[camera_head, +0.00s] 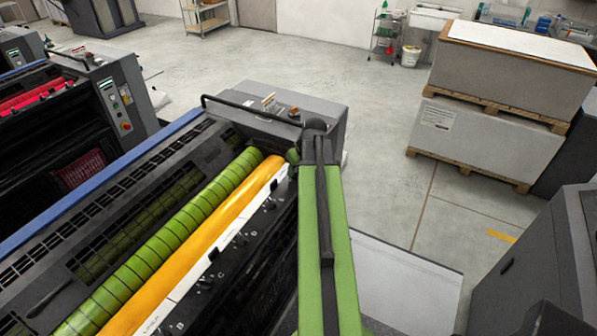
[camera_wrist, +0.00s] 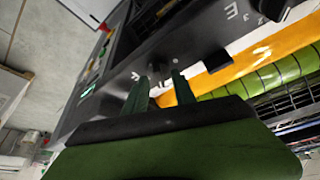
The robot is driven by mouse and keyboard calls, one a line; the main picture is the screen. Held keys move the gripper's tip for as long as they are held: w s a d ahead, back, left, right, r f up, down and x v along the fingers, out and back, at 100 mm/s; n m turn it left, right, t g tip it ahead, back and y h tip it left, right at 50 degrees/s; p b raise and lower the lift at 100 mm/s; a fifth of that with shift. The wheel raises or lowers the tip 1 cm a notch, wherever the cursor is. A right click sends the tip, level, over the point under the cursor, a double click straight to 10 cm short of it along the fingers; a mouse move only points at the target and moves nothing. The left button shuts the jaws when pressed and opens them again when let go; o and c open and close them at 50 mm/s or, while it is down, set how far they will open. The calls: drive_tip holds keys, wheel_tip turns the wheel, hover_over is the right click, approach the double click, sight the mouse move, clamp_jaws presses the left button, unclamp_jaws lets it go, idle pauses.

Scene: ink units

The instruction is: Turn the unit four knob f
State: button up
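The ink unit shows in the head view with a green roller (camera_head: 180,235), an orange roller (camera_head: 195,250) and a black rail of small knobs (camera_head: 270,203). In the wrist view my gripper (camera_wrist: 160,78) points at this dark rail, its two green fingers apart. A white letter F (camera_wrist: 135,76) is on the rail just left of the fingertips. A letter E (camera_wrist: 232,11) is farther up, with a dark knob (camera_wrist: 275,8) beside it. A dark block (camera_wrist: 218,61) stands right of the fingers. In the head view my arm hides most of the gripper.
A grey end housing (camera_head: 300,112) with a black handrail stands just beyond my gripper. Another unit with a red roller (camera_head: 30,95) is at the left. Stacked pallets (camera_head: 485,135) stand at the right. The floor behind the unit is clear.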

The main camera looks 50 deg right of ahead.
drive_tip(key=shift+c, duration=0.4)
clamp_jaws()
